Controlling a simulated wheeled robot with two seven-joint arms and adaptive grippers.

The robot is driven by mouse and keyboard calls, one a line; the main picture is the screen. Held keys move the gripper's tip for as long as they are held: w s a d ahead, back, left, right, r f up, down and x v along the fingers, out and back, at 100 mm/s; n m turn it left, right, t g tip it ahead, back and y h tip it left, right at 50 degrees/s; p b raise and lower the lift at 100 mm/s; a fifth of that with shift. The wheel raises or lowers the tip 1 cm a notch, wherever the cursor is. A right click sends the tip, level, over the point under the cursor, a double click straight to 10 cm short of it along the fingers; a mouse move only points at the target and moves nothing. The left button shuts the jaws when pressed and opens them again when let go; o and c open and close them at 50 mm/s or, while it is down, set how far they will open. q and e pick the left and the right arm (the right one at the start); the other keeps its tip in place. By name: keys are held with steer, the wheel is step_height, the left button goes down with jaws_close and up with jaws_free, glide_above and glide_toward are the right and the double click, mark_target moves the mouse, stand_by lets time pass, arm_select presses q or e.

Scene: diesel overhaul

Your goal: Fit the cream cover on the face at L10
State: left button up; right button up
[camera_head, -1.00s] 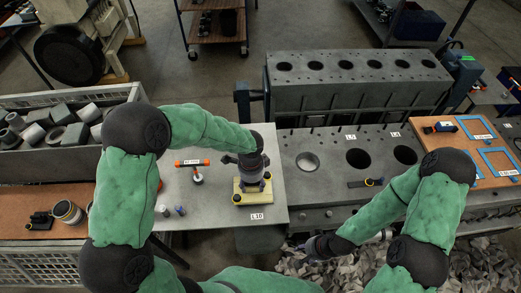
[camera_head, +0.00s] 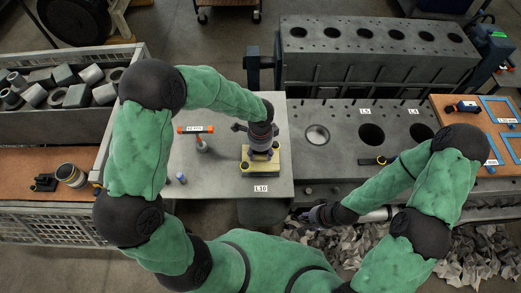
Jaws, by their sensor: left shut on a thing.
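The cream cover (camera_head: 258,168) is a pale yellow block low on the grey bench plate, just behind the L10 label (camera_head: 261,188). My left gripper (camera_head: 262,148) comes down over it from above and is shut on it. The dark fingers hide the cover's middle, and small dark parts show around them. The face under the cover is hidden, so I cannot tell whether the cover is seated or slightly raised. My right gripper (camera_head: 318,214) hangs in front of the engine block, apart from the cover. Its fingers are too small and dark to read.
A crate (camera_head: 140,62) of metal parts is at the left. The engine block (camera_head: 340,165) with round bores lies to the right. Crumpled grey scraps (camera_head: 455,255) lie below it.

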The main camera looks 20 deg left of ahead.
mark_target(260, 155)
arm_select(q)
steer(key=shift+w+f+b, duration=0.1)
steer(key=shift+f+b, duration=0.2)
steer(key=shift+f, duration=0.3)
steer(key=shift+f+b, duration=0.85)
steer(key=shift+f, duration=0.1)
stand_by(1.0)
stand_by(0.7)
steer(key=o, duration=1.5)
step_height(260, 155, up, 12)
